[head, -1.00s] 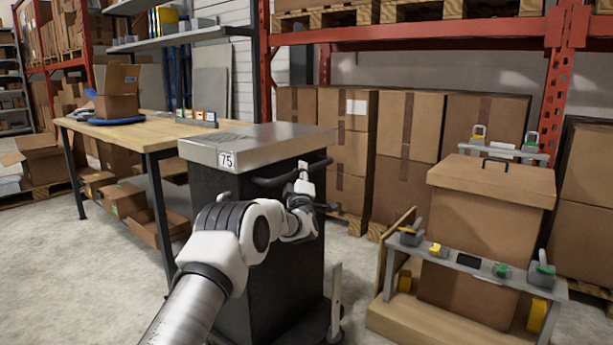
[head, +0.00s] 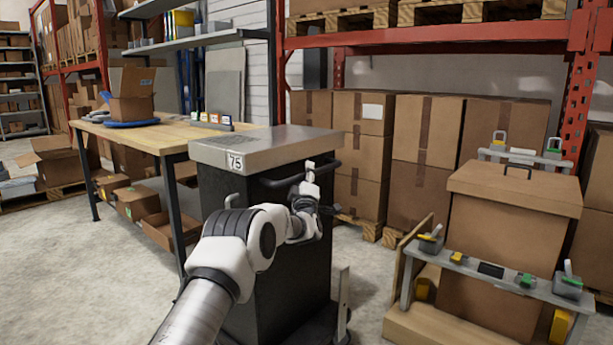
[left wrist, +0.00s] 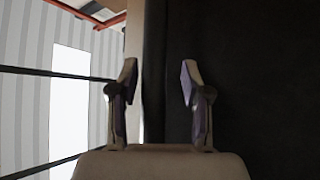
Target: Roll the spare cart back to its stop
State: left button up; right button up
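The cart (head: 275,240) is a tall dark cabinet with a grey metal top (head: 265,146) and a "75" label. It stands upright on a low dark base in the middle of the head view. A dark bar handle (head: 280,181) runs along its near right side, below the top. My left gripper (head: 309,183) is at this handle. My right gripper is not in view. No stop can be made out.
A wooden workbench (head: 130,131) stands behind the cart to the left, with open cartons beneath. Stacked boxes (head: 425,130) on pallets stand behind. At right is a wooden stand (head: 420,325) with a lidded carton (head: 500,230). Bare floor (head: 80,270) lies at left.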

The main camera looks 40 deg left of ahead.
pick_arm(q)
jog(key=shift+d, duration=0.2)
jog(key=v, duration=1.1)
jog(key=shift+s+d+f, duration=0.2)
jog(key=shift+s, duration=0.15)
